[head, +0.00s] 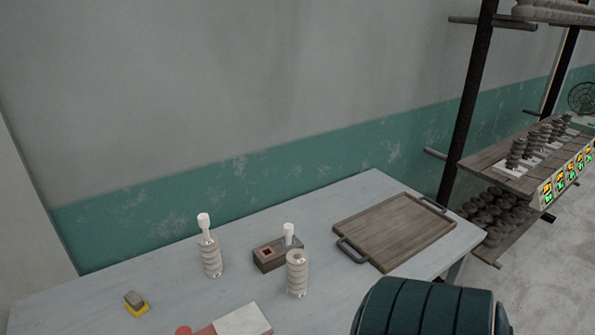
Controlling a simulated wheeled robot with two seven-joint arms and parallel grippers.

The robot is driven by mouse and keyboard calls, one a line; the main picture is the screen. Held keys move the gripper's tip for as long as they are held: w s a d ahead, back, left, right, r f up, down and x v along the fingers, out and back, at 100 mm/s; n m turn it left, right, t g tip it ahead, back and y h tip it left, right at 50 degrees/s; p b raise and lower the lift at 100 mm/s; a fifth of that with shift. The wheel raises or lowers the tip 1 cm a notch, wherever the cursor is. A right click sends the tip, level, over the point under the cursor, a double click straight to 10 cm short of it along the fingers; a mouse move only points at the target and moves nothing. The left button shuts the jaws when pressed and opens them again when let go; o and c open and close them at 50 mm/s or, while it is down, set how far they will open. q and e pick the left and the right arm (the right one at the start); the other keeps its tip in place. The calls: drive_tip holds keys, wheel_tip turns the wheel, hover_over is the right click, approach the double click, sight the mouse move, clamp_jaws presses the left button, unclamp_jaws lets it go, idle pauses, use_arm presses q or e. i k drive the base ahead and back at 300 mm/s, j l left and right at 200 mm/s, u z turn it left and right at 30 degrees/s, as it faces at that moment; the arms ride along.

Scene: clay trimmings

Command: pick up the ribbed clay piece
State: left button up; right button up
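Two pale ribbed clay pieces stand upright on the table. One ribbed piece (297,274) is near the middle, with a small hole in its top. The other ribbed piece (212,258) is further left, with a white-topped part (204,222) rising from it. I cannot tell which of the two the task names. Neither of my grippers is in view, and nothing touches either piece.
The pale table (110,290) stands against the wall. A dark wooden block (268,257) with a white-topped peg sits between the pieces. A wooden tray (395,230) lies right, a yellow-based item (136,305) left, a pale slab (243,321) in front. A shelf rack (500,160) stands right.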

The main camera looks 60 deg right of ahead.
sight(296, 262)
drive_tip(key=i, duration=0.5)
drive_tip(key=z, duration=2.25)
